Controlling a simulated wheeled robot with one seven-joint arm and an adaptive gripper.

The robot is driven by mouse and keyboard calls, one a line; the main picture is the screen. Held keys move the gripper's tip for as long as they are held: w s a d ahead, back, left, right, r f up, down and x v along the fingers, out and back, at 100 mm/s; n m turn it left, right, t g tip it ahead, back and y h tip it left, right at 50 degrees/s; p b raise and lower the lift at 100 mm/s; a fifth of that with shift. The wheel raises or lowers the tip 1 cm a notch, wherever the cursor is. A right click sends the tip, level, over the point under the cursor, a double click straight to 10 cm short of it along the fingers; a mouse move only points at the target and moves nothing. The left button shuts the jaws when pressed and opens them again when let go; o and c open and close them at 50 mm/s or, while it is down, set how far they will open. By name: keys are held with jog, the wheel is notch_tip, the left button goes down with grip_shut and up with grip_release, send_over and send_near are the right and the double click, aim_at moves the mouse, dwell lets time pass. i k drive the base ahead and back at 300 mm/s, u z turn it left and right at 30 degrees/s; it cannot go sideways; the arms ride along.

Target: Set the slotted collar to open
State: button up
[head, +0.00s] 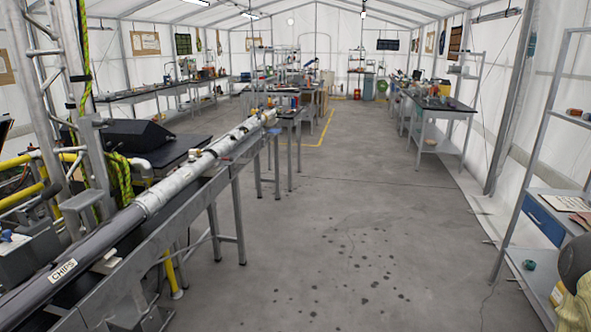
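A long pipe (175,183) lies along a narrow metal bench on the left, dark at the near end and pale grey farther on. Small fittings (196,154) sit on its pale part, and more cluster at its far end. I cannot tell which fitting is the slotted collar, or whether it is open or closed; they are too small. My gripper is not in view.
The metal bench (215,185) stands on legs beside the pipe. A ladder-like frame, yellow pipes (25,195) and a green-yellow rope (122,180) crowd the left. Shelving (545,205) stands at right. The concrete floor (330,215) between is clear, with dark spots.

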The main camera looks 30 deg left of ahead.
aim_at(156, 195)
jog(key=u, duration=0.25)
jog(key=i, duration=1.45)
jog(key=u, duration=1.7)
jog(key=i, duration=0.8)
jog(key=u, duration=0.75)
